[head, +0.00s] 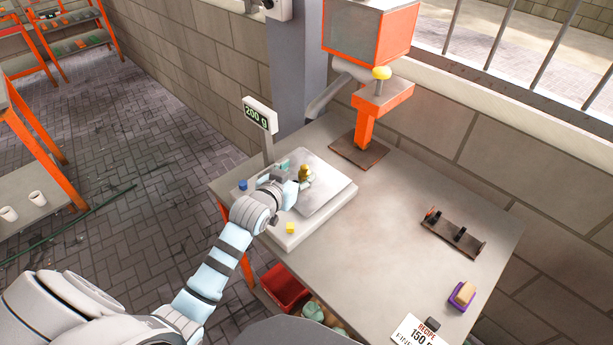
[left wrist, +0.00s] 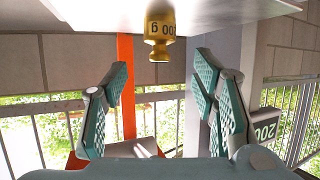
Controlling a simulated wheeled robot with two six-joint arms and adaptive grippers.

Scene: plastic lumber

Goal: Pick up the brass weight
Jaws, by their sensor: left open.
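The brass weight (head: 304,172), marked 200 g, stands on the metal plate of the bench scale (head: 325,196). In the left wrist view, which looks upside down, the brass weight (left wrist: 159,27) appears at the top centre against the pale plate. My left gripper (head: 298,177) is low over the scale beside the weight. Its teal fingers (left wrist: 162,78) are spread wide, with the weight beyond their tips and roughly centred between them. Nothing is held. The scale display (head: 257,115) reads 200 g. My right gripper is not in view.
An orange press (head: 367,120) stands behind. A dark rack (head: 453,236), a purple tray (head: 460,298) and a recipe card (head: 415,332) are at the right. The table's middle is clear.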

